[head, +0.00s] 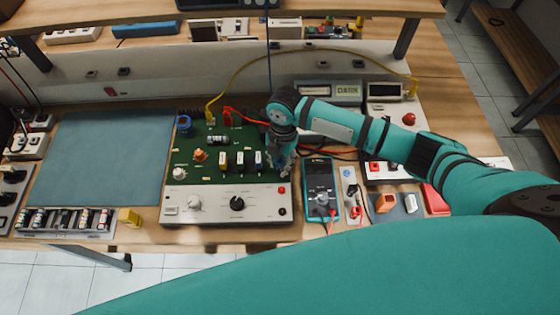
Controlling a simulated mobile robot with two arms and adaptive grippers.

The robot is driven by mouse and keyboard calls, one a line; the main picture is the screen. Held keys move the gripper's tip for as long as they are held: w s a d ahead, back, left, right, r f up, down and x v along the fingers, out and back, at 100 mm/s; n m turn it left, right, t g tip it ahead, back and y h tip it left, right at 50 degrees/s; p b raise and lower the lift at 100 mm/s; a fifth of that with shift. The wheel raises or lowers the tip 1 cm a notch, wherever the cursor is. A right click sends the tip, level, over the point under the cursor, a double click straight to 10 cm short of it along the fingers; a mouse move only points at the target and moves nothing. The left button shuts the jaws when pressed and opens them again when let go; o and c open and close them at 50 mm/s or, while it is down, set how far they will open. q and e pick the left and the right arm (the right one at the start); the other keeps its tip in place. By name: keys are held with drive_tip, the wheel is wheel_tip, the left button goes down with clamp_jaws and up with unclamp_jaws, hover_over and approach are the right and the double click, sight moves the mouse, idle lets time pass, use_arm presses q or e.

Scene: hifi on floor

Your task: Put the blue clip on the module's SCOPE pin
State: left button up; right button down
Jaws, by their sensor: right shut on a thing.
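The module (205,170) is a green circuit board with a light grey front panel, lying on the bench in the middle of the head view. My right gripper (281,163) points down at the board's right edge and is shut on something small. A thin blue lead (268,45) hangs from above and runs down to my right wrist, so the held thing appears to be the blue clip. The clip itself is hidden by the gripper. I cannot make out the SCOPE pin or its label, nor whether clip and pin touch. My left gripper is out of view.
A yellow clip (209,114) and a red clip (227,117) with leads sit at the board's back edge. A teal multimeter (321,188) stands close right of the module. A blue-grey mat (100,158) lies clear at left. A shelf (120,16) overhangs the back.

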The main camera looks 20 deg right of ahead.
drive_tip(key=shift+f, duration=0.35)
idle(0.4)
drive_tip(key=c, duration=1)
unclamp_jaws()
drive_tip(key=shift+c, duration=0.2)
drive_tip(key=shift+r, duration=0.1)
wheel_tip(320, 180, up, 12)
drive_tip(key=w+d, duration=0.1)
